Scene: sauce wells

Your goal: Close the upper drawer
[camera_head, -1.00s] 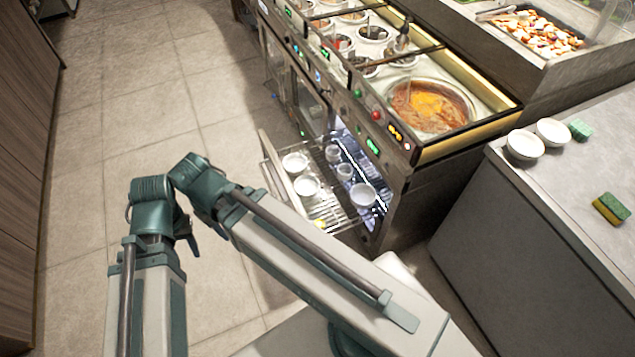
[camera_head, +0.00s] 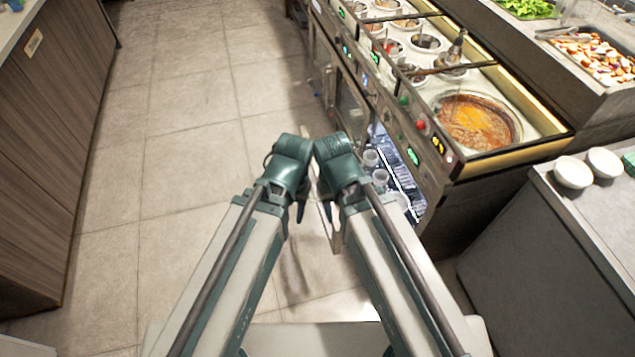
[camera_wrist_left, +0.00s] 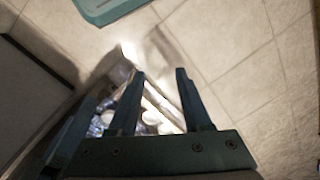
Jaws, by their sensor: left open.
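An open drawer (camera_head: 336,236) sticks out from the lit opening low in the counter's front. Its front panel shows just beyond my arms. White cups (camera_head: 380,177) and a bowl stand inside on a rack, partly hidden by my right arm. My left gripper (camera_head: 300,212) hangs just left of the drawer front. In the left wrist view, its two fingers (camera_wrist_left: 160,75) are apart, with the drawer's edge and white dishes showing between and beneath them. I cannot tell if they touch it. My right gripper (camera_head: 322,198) is beside it, its jaws mostly hidden.
The counter above holds several sauce wells and a large pot of orange-brown sauce (camera_head: 475,120). Two white bowls (camera_head: 574,173) stand on the grey side counter (camera_head: 560,235) at right. The tiled floor (camera_head: 180,150) to the left is clear. A wooden cabinet (camera_head: 45,180) lines the left side.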

